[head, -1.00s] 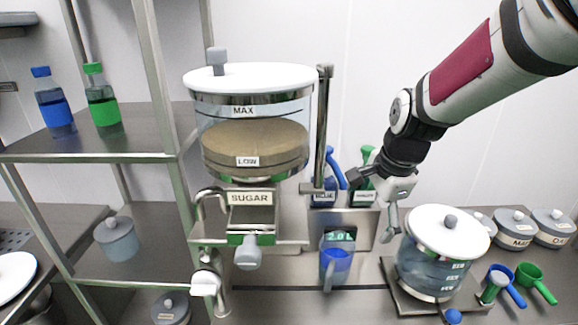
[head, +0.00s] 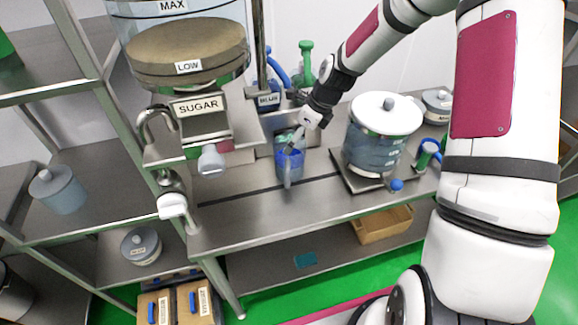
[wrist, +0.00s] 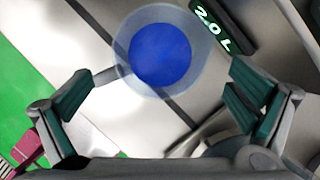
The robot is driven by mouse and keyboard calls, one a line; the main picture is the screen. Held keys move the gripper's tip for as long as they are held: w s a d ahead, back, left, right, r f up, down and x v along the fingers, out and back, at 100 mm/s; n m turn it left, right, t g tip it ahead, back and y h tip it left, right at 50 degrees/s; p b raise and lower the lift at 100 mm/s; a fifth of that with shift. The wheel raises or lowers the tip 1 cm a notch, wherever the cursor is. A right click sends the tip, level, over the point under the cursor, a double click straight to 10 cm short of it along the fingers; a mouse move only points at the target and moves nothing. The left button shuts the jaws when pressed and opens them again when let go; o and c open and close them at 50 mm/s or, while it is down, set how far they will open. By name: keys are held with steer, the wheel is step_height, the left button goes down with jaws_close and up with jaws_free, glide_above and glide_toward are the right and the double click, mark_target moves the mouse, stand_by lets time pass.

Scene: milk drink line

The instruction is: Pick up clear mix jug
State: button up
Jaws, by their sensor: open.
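The clear mix jug (head: 290,165) stands on the steel bench, below and to the right of the sugar dispenser. It looks see-through with blue contents, and a pale handle faces the front. In the wrist view the jug (wrist: 160,52) is seen from above as a clear ring around a blue disc. A grey bar, seemingly its handle, reaches toward my left finger. My gripper (wrist: 155,105) is open and empty, with the jug just beyond and between its fingers. In the head view my gripper (head: 303,137) is just above the jug; its fingertips are small there.
A green 2.0 L display (wrist: 212,25) is close beside the jug. A large lidded tank (head: 375,150) stands on a platform to the right, with a blue scoop nearby. The sugar dispenser (head: 200,110) overhangs at left. Bare bench (head: 250,207) lies in front of the jug.

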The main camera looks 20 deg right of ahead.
steer(key=x, duration=0.8)
steer(key=shift+f, duration=0.15)
steer(key=shift+c, duration=0.2)
steer(key=c, duration=1.8)
steer(key=shift+r, duration=0.2)
